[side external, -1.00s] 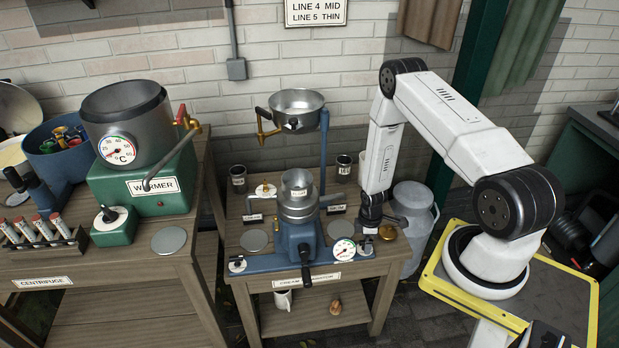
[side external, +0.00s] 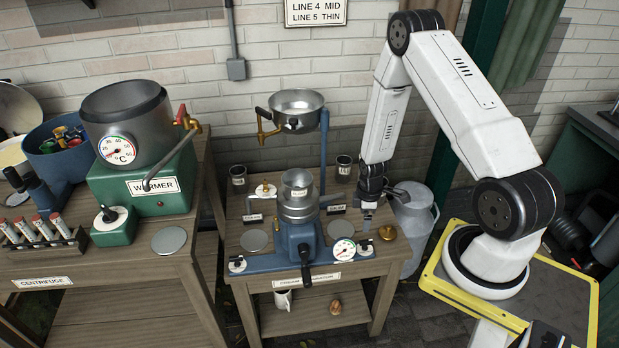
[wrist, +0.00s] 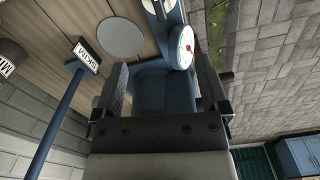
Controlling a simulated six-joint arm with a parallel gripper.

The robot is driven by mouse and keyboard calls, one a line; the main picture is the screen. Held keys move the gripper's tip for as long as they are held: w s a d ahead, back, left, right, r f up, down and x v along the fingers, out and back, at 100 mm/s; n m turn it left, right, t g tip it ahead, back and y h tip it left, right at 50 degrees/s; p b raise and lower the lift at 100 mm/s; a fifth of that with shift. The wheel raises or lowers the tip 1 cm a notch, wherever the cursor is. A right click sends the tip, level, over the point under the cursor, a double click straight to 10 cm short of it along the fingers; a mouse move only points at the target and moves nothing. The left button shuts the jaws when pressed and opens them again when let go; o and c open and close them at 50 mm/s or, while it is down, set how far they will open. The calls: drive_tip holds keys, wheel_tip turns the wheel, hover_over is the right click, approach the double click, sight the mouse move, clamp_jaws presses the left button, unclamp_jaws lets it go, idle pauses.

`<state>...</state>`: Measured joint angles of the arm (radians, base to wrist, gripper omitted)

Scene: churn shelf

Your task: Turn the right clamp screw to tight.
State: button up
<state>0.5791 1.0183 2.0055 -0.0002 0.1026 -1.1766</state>
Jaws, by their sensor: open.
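The left clamp screw (side external: 237,263) is at the base's other end.
A round gauge (side external: 344,248) sits just left of the right screw; it also shows in the wrist view (wrist: 183,48). A brass disc (side external: 387,232) lies close on the right. A grey milk can (side external: 414,225) stands beside the table. A blue post (side external: 324,150) rises behind.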

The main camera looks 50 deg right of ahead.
drive_tip(key=w+a+r+m, duration=0.1)
drive_tip(key=a+r+m, duration=0.1)
drive_tip(key=a+r, duration=0.4)
drive_tip(key=w+a+r+m+t, duration=0.1)
drive_tip(key=a+r+m, duration=0.1)
drive_tip(key=a+r, duration=0.4)
drive_tip(key=shift+w+a+r+t, duration=0.2)
drive_tip(key=shift+w+r+t, duration=0.15)
drive_tip(key=shift+r, duration=2.55)
drive_tip(key=shift+a+r, duration=0.1)
drive_tip(key=s+a+r+m, duration=0.2)
drive_tip(key=s+a+r, duration=0.2)
drive_tip(key=a+r, duration=0.2)
drive_tip(key=shift+s+a+r+m+t, duration=0.2)
drive_tip(key=shift+a+r+m+t, duration=0.15)
drive_tip(key=shift+a+m, duration=0.1)
